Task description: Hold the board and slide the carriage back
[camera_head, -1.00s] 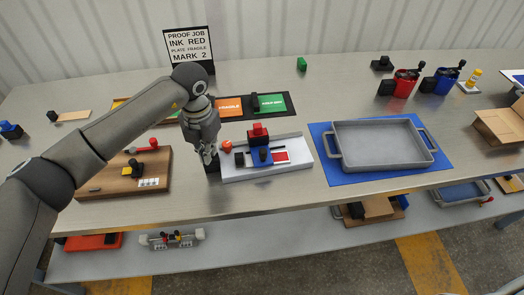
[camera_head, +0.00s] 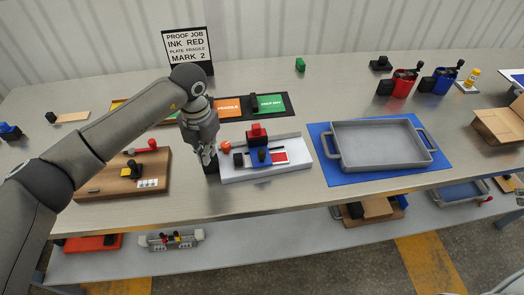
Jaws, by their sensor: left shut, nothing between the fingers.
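The white board (camera_head: 235,177) lies on the metal table near the front. A blue carriage (camera_head: 260,157) with a red block (camera_head: 257,134) behind it sits around the middle of the board. A dark block (camera_head: 238,160) and an orange-red knob (camera_head: 226,147) are at the board's left part. A red patch (camera_head: 280,157) shows right of the carriage. My left gripper (camera_head: 207,160) is shut and empty, pointing down at the board's left end, over a dark block (camera_head: 212,167). Whether it touches that block cannot be told. My right gripper is not in view.
A wooden board (camera_head: 110,184) with a yellow-and-black piece lies to the left. A grey tray (camera_head: 380,150) on a blue mat stands to the right. Orange and green plates (camera_head: 270,103) lie behind. A sign (camera_head: 188,44) stands at the back.

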